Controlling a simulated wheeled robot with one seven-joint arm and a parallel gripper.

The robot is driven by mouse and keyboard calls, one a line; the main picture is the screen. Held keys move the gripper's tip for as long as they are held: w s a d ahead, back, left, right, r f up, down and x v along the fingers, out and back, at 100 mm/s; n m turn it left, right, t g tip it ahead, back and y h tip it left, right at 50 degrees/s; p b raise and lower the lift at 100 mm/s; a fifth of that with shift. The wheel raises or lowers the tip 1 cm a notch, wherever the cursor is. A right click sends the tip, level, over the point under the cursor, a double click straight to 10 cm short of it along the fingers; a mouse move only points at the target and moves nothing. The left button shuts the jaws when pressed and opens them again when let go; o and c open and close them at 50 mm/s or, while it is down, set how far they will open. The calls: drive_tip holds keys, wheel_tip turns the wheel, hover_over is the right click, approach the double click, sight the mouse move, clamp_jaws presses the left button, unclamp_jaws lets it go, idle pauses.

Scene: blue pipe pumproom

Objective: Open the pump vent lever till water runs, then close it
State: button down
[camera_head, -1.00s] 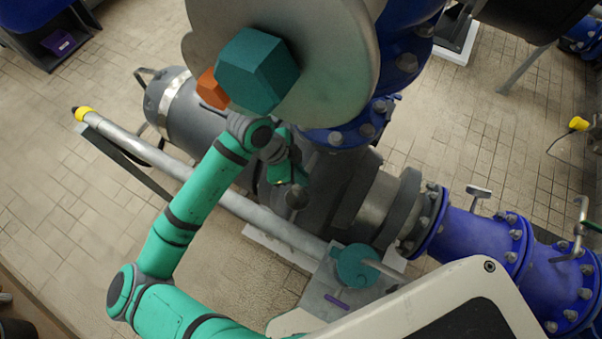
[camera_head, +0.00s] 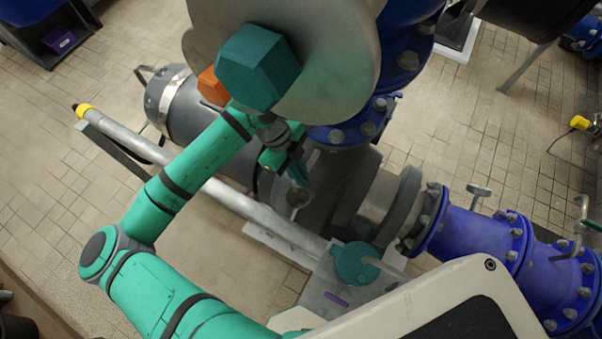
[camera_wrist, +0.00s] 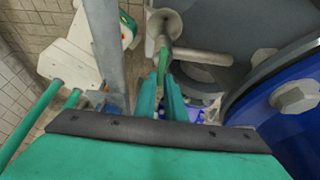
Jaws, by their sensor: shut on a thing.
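My gripper (camera_head: 296,172) is over the dark pump body (camera_head: 335,185), below the large grey round part, partly hidden by my arm. In the wrist view my teal fingers (camera_wrist: 162,98) are closed together on a thin green bar (camera_wrist: 163,66), which looks like the vent lever. The bar runs up from the fingertips towards a small grey cup (camera_wrist: 163,22). The cup also shows in the head view (camera_head: 299,198), just below the gripper. A grey rod passes beside the cup in the wrist view. I cannot make out any running water.
A long grey pipe (camera_head: 230,198) with a yellow end crosses in front of the pump. Blue flanged pipe (camera_head: 470,235) lies to the right. A large blue flange (camera_wrist: 285,95) is close on the right in the wrist view.

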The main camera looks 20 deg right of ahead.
drive_tip(key=shift+s, duration=0.1)
drive_tip(key=c, duration=1.8)
unclamp_jaws()
drive_tip(key=shift+c, duration=0.2)
